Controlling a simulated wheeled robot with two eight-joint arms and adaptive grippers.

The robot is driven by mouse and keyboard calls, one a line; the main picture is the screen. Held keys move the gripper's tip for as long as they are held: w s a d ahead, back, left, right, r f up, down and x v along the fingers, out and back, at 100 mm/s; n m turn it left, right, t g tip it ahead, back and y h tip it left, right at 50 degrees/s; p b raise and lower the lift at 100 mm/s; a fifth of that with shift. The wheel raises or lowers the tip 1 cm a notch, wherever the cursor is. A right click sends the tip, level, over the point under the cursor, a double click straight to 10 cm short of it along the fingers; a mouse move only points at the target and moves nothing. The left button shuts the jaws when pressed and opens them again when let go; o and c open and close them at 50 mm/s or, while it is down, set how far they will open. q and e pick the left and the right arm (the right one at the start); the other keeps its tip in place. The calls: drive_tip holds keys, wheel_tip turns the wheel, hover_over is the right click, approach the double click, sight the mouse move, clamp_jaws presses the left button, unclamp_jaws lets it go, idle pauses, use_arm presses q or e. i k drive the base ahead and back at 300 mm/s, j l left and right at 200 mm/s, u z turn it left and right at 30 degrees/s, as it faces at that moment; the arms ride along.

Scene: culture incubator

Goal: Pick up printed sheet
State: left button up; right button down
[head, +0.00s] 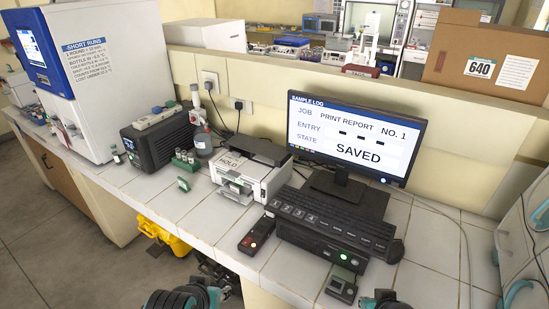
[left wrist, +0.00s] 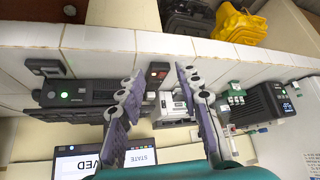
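The white printer (head: 252,176) stands mid-counter with a "HOLD" label on top and a pale tray or slot at its front. I cannot make out a separate printed sheet there. The printer also shows, upside down, in the left wrist view (left wrist: 174,103), between and beyond the fingers of my left gripper (left wrist: 159,74). These fingers are spread apart with nothing between them. In the head view my left gripper (head: 187,298) is at the bottom edge, in front of the counter. A small part of my right gripper (head: 385,300) shows at the bottom edge; its fingers cannot be read.
A monitor (head: 350,140) reading "PRINT REPORT NO. 1, SAVED" stands right of the printer, behind a keyboard (head: 330,222). A dark handheld device (head: 257,235) lies before the printer. A black box (head: 160,138) and small vials (head: 186,160) are left. Yellow items (head: 163,237) lie below.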

sight(232, 160)
drive_tip(key=i+j+z, duration=0.1)
drive_tip(key=j+z, duration=0.3)
drive_tip(key=i+j+z, duration=0.1)
drive_tip(key=z, duration=0.25)
drive_tip(key=j+z, duration=0.4)
